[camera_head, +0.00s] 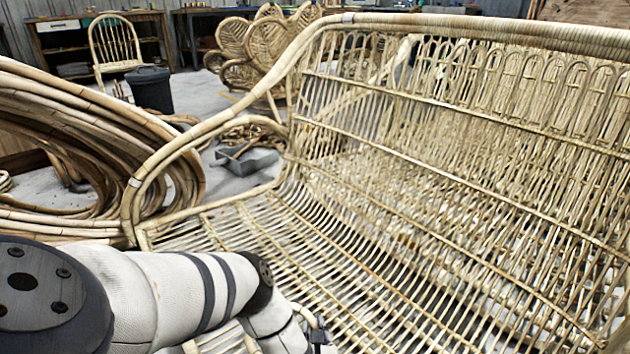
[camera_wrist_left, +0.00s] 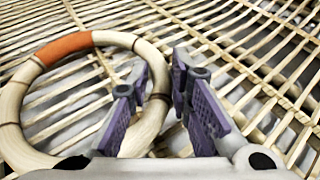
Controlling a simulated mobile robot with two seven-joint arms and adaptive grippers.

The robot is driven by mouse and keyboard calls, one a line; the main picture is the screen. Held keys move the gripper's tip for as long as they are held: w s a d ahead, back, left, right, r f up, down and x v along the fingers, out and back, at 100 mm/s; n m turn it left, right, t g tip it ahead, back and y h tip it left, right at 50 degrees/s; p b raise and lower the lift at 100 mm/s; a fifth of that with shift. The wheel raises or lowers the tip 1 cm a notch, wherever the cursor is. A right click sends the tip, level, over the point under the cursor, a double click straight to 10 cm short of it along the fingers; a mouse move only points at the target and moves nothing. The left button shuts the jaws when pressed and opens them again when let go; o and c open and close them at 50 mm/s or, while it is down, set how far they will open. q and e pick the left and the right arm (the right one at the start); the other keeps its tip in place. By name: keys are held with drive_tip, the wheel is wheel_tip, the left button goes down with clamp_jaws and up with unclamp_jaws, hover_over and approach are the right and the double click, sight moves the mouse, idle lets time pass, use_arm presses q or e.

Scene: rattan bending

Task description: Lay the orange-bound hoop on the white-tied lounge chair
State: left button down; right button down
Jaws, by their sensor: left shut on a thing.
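The lounge chair (camera_head: 390,170) is a wide pale rattan seat with a slatted back, filling the middle and right of the head view. A white tie (camera_head: 348,17) shows on its top rail. The hoop (camera_wrist_left: 12,110) is a pale ring with an orange binding (camera_wrist_left: 62,48), at the left of the left wrist view. My left gripper (camera_wrist_left: 159,78) has its purple-grey fingers on either side of the hoop's right part, shut on it. Slats show beneath the hoop; whether it touches them I cannot tell. In the head view my left gripper (camera_head: 318,338) is at the bottom edge, the hoop mostly hidden.
Big coils of rattan poles (camera_head: 90,160) stand left of the chair. Behind are a small chair (camera_head: 115,45), a dark bin (camera_head: 151,90), leaf-shaped rattan chairs (camera_head: 275,40) and workbenches (camera_head: 65,50). The chair's curved arm (camera_head: 160,165) rises near my left arm. The visible seat is largely clear.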

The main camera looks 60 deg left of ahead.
use_arm(q)
drive_tip(key=shift+f, duration=0.2)
drive_tip(key=c, duration=1.5)
unclamp_jaws()
drive_tip(key=shift+o, duration=0.2)
drive_tip(key=shift+r, duration=0.1)
drive_tip(key=shift+s+d+r, duration=0.1)
drive_tip(key=shift+d+r, duration=0.1)
drive_tip(key=shift+d, duration=0.05)
drive_tip(key=p+v, duration=0.4)
drive_tip(key=v, duration=0.7)
drive_tip(key=shift+s+d+p, duration=0.15)
drive_tip(key=shift+d+p, duration=0.1)
drive_tip(key=shift+p, duration=0.1)
drive_tip(key=shift+r, duration=0.1)
